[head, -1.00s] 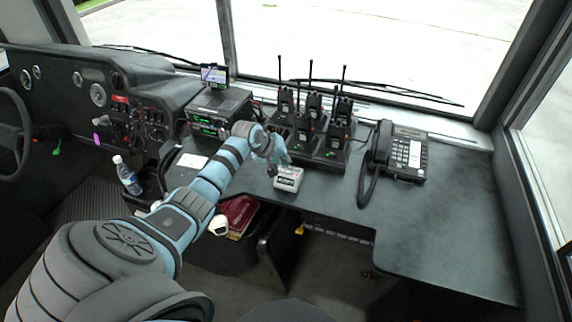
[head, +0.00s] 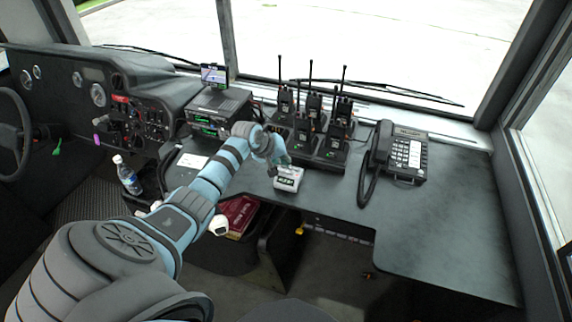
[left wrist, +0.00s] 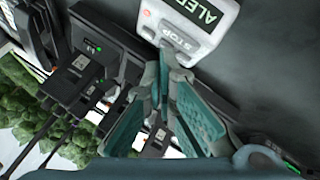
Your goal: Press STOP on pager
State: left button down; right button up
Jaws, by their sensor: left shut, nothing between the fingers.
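The pager (head: 289,177) is a small light-grey box with a dark display, lying on the dark desk in front of the radios. In the left wrist view the pager (left wrist: 207,48) shows green letters reading "ALER", cut off by the frame edge. My left gripper (head: 277,168) is over the pager's left back edge. In the left wrist view the gripper (left wrist: 172,62) is shut and empty, its tips right by the STOP label. I cannot tell if they touch it. My right gripper is not in view.
Several handheld radios stand in a charger (head: 326,160) just behind the pager. A desk phone (head: 405,155) with a corded handset is to the right. A radio unit (head: 218,108) with a small screen is at the left. The right part of the desk is clear.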

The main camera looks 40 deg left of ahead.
pick_arm(q)
jog(key=shift+s+f, duration=0.1)
jog(key=shift+f, duration=0.25)
jog(key=shift+f, duration=0.35)
dwell(0.5)
jog(key=shift+r+p, duration=0.8)
jog(key=shift+p, duration=0.05)
jog(key=r+p, duration=0.2)
jog(key=w+r+p, duration=0.1)
jog(key=r+p, duration=0.1)
jog(key=r, duration=0.1)
jog(key=shift+a, duration=0.1)
jog(key=shift+f, duration=0.1)
dwell(0.3)
dwell(0.4)
